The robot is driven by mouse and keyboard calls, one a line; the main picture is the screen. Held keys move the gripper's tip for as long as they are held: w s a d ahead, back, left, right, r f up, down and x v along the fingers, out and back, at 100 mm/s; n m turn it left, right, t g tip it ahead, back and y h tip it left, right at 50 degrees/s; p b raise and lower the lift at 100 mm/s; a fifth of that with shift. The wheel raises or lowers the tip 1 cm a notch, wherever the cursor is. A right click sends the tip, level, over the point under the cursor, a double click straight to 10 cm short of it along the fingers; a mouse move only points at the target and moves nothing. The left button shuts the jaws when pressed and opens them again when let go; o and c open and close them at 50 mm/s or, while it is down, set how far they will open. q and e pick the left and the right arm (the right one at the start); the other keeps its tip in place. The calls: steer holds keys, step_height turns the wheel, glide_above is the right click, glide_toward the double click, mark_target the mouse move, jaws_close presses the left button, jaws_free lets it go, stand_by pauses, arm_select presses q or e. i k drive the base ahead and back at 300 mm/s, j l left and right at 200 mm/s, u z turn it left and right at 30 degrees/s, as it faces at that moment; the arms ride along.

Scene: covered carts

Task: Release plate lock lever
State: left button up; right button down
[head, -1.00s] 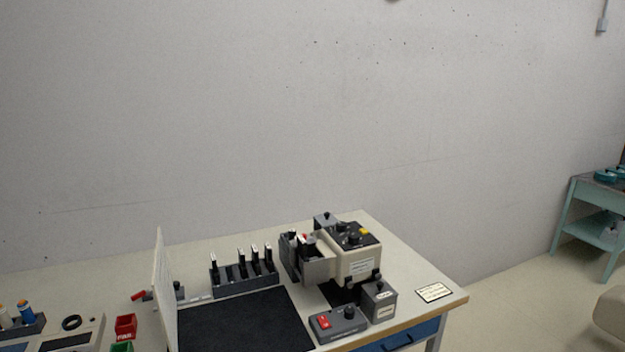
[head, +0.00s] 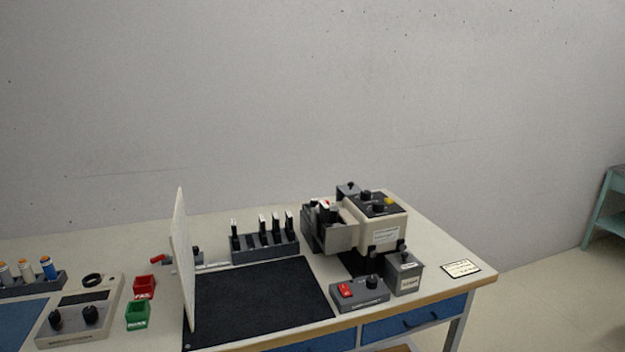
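A beige and grey machine (head: 378,222) with dark knobs and a yellow button on top stands at the right part of the bench. A grey block on its left side (head: 328,235) carries dark parts and a small red piece (head: 327,203). A red-tipped lever-like part (head: 158,259) shows left of an upright white panel (head: 181,258). The panel hides part of its mechanism. I cannot tell which part is the plate lock lever. Neither of my grippers is in view.
The bench (head: 455,287) has a black mat (head: 262,303), a rack of black-handled tools (head: 265,248), a red-switch box (head: 358,294) and a grey box (head: 403,273). Red (head: 144,287) and green (head: 138,315) bins and a knobbed control unit (head: 78,322) stand left. A teal table (head: 606,210) is far right.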

mark_target(158, 259)
steer(key=i+j, duration=0.25)
steer(key=j, duration=0.2)
steer(key=i+j+u, duration=0.15)
steer(key=j, duration=0.35)
steer(key=i+j, duration=0.35)
steer(key=j+u, duration=0.05)
steer(key=j, duration=0.05)
